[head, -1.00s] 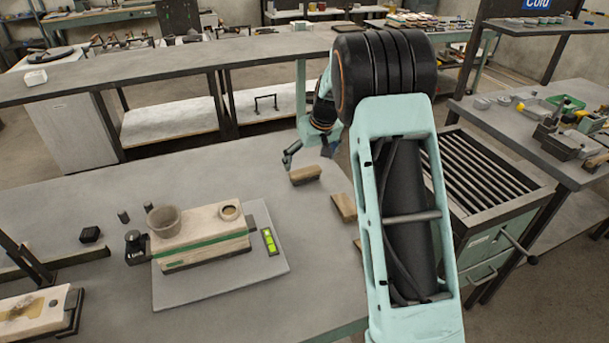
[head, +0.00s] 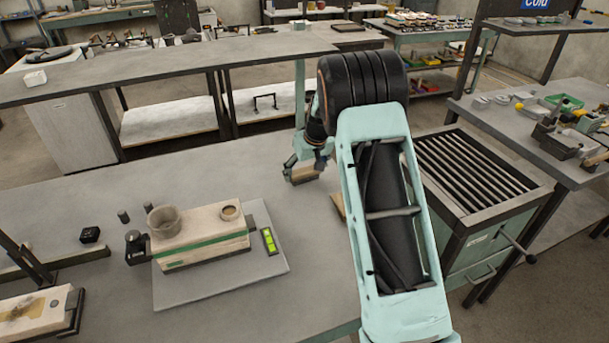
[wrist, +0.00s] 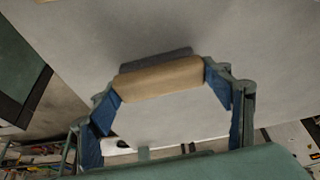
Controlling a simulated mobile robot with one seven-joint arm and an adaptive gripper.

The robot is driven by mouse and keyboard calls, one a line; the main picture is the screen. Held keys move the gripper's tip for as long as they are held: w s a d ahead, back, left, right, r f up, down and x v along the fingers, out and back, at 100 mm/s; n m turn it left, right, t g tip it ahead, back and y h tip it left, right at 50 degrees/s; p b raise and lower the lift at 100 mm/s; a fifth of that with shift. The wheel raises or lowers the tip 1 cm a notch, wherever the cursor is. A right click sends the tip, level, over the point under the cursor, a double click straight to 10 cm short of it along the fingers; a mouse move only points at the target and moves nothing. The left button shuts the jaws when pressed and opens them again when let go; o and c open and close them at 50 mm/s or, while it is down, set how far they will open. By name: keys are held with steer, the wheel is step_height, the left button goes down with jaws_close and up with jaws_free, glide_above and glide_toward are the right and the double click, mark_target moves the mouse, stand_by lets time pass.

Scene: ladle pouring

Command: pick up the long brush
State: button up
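A wooden-backed brush (head: 302,177) lies on the grey table under my gripper (head: 305,165). In the wrist view the same brush (wrist: 160,79) spans the gap between my fingertips, its ends close to the blue pads. My gripper (wrist: 163,84) is spread wide, and I cannot tell whether the pads touch the brush. Another wooden piece (head: 338,206), perhaps a second brush, lies nearer and to the right, mostly hidden by my arm. I cannot tell from this view which is longer.
A wooden-topped mould block (head: 205,240) with a cup on it stands on a grey plate (head: 215,285) with a green level (head: 268,241). A grated cart (head: 470,170) stands to the right of the table.

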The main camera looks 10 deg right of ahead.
mark_target(304, 170)
steer(key=c, duration=0.5)
steer(key=shift+o, duration=0.2)
steer(key=shift+r, duration=0.1)
steer(key=shift+r, duration=0.45)
step_height(304, 170, up, 2)
steer(key=shift+r, duration=0.25)
steer(key=s+a+r+b, duration=0.1)
steer(key=s+a+r, duration=0.4)
steer(key=s+r, duration=0.4)
steer(key=s, duration=0.4)
steer(key=shift+a+r, duration=0.2)
steer(key=shift+r, duration=0.05)
